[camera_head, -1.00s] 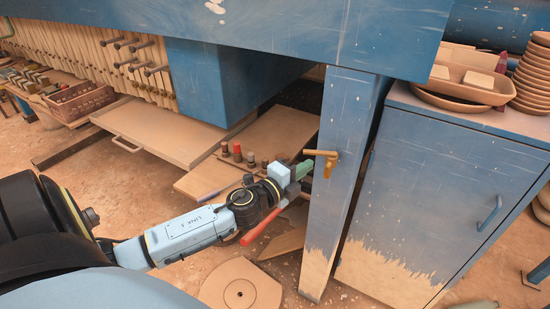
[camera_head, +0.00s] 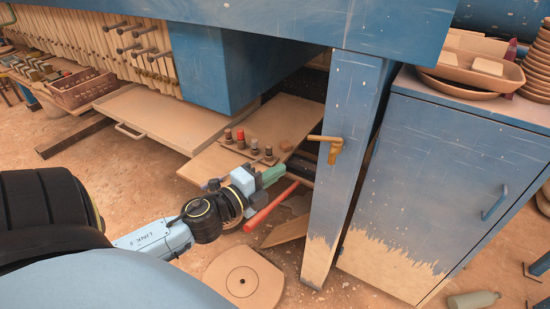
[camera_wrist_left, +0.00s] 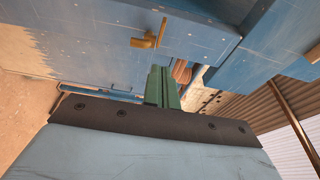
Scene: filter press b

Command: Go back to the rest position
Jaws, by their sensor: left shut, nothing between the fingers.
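My left gripper (camera_head: 272,174) has green fingers, and they are shut with nothing between them. It is in the lower middle of the head view, left of the blue press leg and apart from it. A brass valve with a lever handle (camera_head: 331,146) sits on that leg (camera_head: 345,180), to the right of my fingertips. In the left wrist view the green fingers (camera_wrist_left: 162,88) point away from the dark gripper plate, and the brass valve (camera_wrist_left: 147,37) shows beyond them, slightly left. My right gripper is in neither view.
A red-handled tool (camera_head: 262,211) lies just below my gripper. A board with several small bottles (camera_head: 245,148) is behind it. A blue cabinet (camera_head: 440,190) with brown dishes on top (camera_head: 468,75) stands right. A round plate (camera_head: 243,278) lies on the floor, and a bottle (camera_head: 473,299) lies lower right.

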